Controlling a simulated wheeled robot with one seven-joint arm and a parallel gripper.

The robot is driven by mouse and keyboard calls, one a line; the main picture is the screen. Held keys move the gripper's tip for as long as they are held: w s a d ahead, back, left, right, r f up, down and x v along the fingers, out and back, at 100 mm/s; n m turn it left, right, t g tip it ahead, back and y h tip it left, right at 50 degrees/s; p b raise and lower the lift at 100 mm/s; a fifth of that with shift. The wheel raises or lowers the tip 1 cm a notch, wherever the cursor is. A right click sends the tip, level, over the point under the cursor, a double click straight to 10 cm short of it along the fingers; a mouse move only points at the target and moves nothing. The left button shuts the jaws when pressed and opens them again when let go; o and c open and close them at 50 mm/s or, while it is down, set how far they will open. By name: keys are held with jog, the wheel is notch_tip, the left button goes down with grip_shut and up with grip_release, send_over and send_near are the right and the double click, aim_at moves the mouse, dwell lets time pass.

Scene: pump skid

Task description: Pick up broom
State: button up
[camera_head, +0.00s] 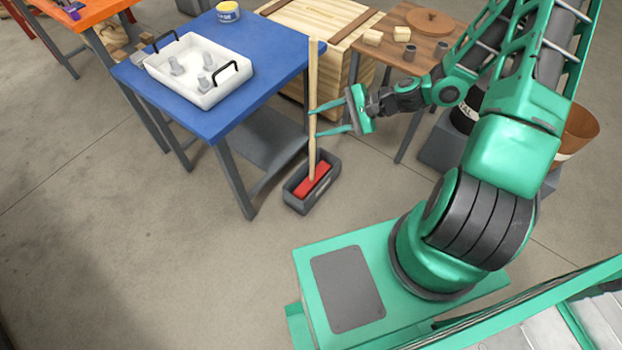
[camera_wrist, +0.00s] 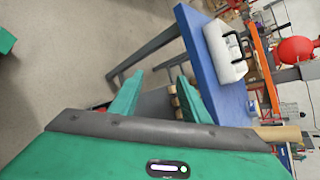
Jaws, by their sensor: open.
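The broom (camera_head: 313,90) stands upright, with a long pale wooden handle. Its red head (camera_head: 311,184) sits in a dark grey open bin (camera_head: 290,200) on the floor, beside the blue table's near right corner. My gripper (camera_head: 317,123) is open and empty, right of the handle, its two fingers one above the other. The fingertips reach the handle's line in the head view; I cannot tell if they touch it. In the wrist view my gripper (camera_wrist: 159,76) shows both fingers apart. A red bit (camera_wrist: 99,106) left of them may be the broom head; the handle is not clear there.
A blue table (camera_head: 215,115) left of the broom carries a white tray (camera_head: 199,75) and a yellow-lidded tub (camera_head: 228,12). A wooden crate (camera_head: 300,25) stands behind the broom. A small brown table (camera_head: 395,65) with blocks stands behind my arm. The floor at front left is clear.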

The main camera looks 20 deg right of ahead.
aim_at(315, 74)
jog(key=w+d+m+t+h, duration=0.1)
jog(key=w+d+m+t, duration=0.1)
jog(key=w+m+t, duration=0.1)
jog(key=w+d+r+m+t+h, duration=0.1)
jog(key=w+m+t, duration=0.3)
jog(key=m, duration=0.4)
jog(key=w+d+r+m+t+h, duration=0.1)
jog(key=w+d+m+t, duration=0.1)
jog(key=w+m+t, duration=0.2)
jog(key=shift+w+d+r+m, duration=0.15)
jog(key=shift+w+m, duration=0.25)
jog(key=shift+m, duration=0.1)
jog(key=shift+w+d+r+m, duration=0.1)
jog(key=shift+w+d+m, duration=0.05)
jog(key=shift+w+m, duration=0.3)
jog(key=shift+w, duration=0.25)
jog(key=x, duration=1)
jog(key=shift+w+d, duration=0.25)
jog(key=shift+d, duration=0.05)
grip_shut()
